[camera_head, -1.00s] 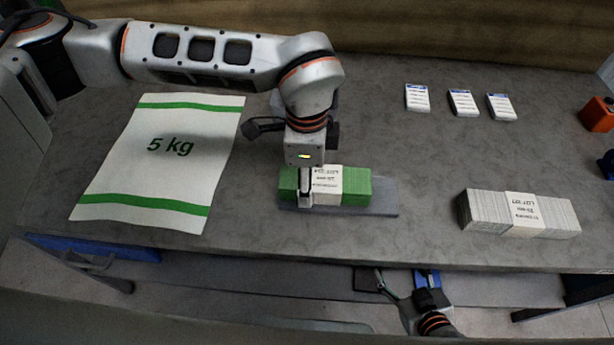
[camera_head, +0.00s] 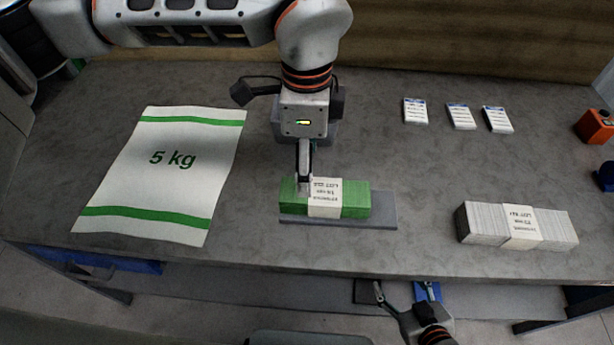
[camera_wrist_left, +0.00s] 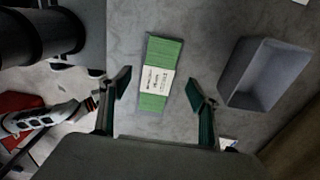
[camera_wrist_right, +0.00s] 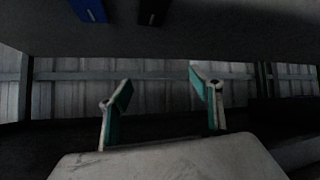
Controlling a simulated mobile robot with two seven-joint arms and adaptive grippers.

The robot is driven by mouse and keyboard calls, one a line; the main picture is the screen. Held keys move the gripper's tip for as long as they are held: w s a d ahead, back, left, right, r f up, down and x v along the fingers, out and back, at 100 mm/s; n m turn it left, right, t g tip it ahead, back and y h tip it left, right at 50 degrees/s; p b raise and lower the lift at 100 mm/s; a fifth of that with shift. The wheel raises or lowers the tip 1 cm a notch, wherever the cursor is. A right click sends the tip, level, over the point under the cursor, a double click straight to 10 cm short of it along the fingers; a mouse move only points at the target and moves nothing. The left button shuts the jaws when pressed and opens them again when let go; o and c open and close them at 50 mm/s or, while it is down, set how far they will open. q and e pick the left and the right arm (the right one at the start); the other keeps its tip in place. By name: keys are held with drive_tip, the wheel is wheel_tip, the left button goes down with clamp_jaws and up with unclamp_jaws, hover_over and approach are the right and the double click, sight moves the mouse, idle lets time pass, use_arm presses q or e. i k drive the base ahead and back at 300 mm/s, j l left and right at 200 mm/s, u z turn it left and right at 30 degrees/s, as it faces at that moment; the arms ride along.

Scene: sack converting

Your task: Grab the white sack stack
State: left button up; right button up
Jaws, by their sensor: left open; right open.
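The white sack stack (camera_head: 484,221) lies on the right of the table, near the front edge, with a paper band around its middle. No gripper touches it. My left gripper (camera_head: 304,172) is open above the green stack (camera_head: 355,199), well left of the white stack. In the left wrist view, the green stack (camera_wrist_left: 157,85) lies beyond the open fingers (camera_wrist_left: 158,88), with nothing held. My right gripper (camera_head: 399,290) is open and empty, low in front of the table edge. Its open fingers also show in the right wrist view (camera_wrist_right: 166,95), which is dark and shows no stack.
A grey plate (camera_head: 384,210) lies under the green stack. A flat 5 kg sack (camera_head: 172,174) lies at left. Three small white cards (camera_head: 460,116) and an orange object (camera_head: 594,126) are at back right. A grey bin (camera_wrist_left: 262,78) shows in the left wrist view.

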sight(505, 225)
drive_tip(key=k, duration=1)
